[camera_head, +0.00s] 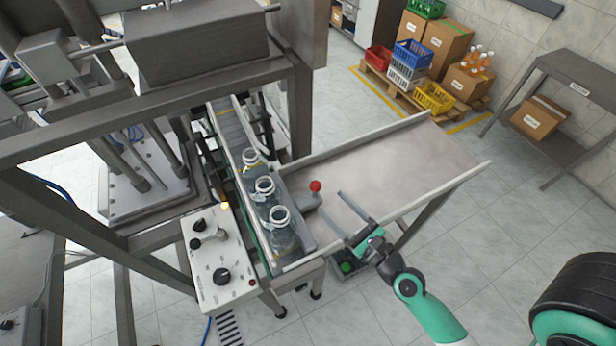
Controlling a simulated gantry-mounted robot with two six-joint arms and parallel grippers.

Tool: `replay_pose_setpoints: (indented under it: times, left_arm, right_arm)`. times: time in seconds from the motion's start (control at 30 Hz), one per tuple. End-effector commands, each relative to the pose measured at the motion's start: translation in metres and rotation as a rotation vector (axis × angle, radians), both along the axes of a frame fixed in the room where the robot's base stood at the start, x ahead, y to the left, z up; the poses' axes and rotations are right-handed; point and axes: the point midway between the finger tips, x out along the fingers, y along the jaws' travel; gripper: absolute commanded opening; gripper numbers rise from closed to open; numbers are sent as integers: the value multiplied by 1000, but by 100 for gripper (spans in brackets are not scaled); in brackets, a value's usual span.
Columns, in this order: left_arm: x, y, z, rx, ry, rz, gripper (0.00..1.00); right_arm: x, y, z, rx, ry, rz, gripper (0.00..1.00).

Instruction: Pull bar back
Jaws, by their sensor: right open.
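The bar (299,218) is a grey metal piece with a red ball knob (316,186) standing up from it. It lies along the right side of a row of clear bottles (265,189), at the left end of the metal table. My right gripper (329,212) comes in from the lower right with a teal arm. Its two long grey fingers are spread apart and hold nothing. They are to the right of the knob, over the table's front edge, apart from the knob as far as I can tell. My left gripper is not in view.
The metal table (400,158) has raised rims and a bare top right of the bar. A control box (221,262) with black knobs stands left of the bottles. A heavy machine frame (215,75) fills the upper left. Crates and boxes (410,62) stand far back.

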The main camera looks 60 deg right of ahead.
Motion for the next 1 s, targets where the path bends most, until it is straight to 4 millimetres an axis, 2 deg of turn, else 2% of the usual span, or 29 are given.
replay_pose_setpoints:
  times: [0.17, 0.3, 0.5, 0.67, 0.9, 1.0]
  left_arm:
    - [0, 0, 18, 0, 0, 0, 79]
    - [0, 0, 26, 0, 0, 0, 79]
    - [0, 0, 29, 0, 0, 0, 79]
    - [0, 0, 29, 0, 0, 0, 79]
    - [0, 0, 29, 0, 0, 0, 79]
    - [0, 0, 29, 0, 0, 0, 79]
  right_arm:
    - [27, -10, 7, -2, -3, 4, 68]
    - [57, -22, 6, -4, -3, 3, 68]
    - [92, -36, 2, -3, -3, 3, 68]
    - [104, -41, 1, -2, -1, 3, 68]
    - [105, -42, 1, -2, -1, 2, 68]
    - [105, -42, 1, -2, -1, 2, 52]
